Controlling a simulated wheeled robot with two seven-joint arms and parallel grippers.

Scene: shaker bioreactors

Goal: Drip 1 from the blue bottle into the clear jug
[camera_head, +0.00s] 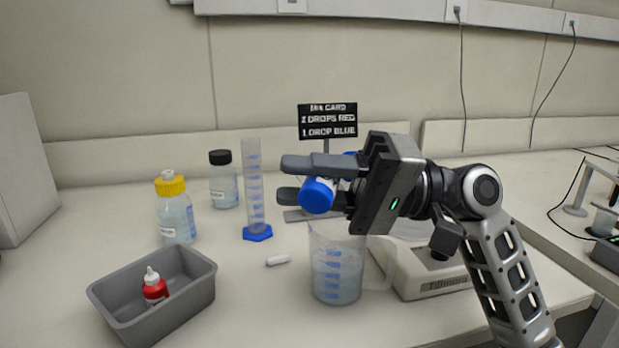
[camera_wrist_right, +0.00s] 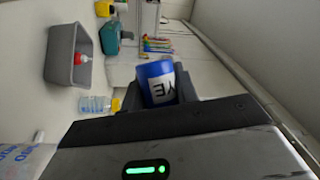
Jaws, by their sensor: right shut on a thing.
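The blue bottle (camera_head: 317,195) is held tilted between the fingers of my right gripper (camera_head: 287,179), above the clear jug. Its rounded blue end faces the head camera; I cannot make out its nozzle. In the right wrist view the blue bottle (camera_wrist_right: 155,80) shows a white label with partly visible letters. The clear jug (camera_head: 337,272) stands upright on the bench below, with blue markings and clear-looking liquid. The jug edge also shows at the lower left of the right wrist view (camera_wrist_right: 18,160). My left gripper is not in view.
A grey tray (camera_head: 203,293) holding a red dropper bottle (camera_head: 155,288) is at front left. A small white bar (camera_head: 278,260) lies left of the jug. A measuring cylinder (camera_head: 255,190), yellow-capped bottle (camera_head: 176,215), black-capped bottle (camera_head: 223,185) and mix card (camera_head: 328,121) stand behind.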

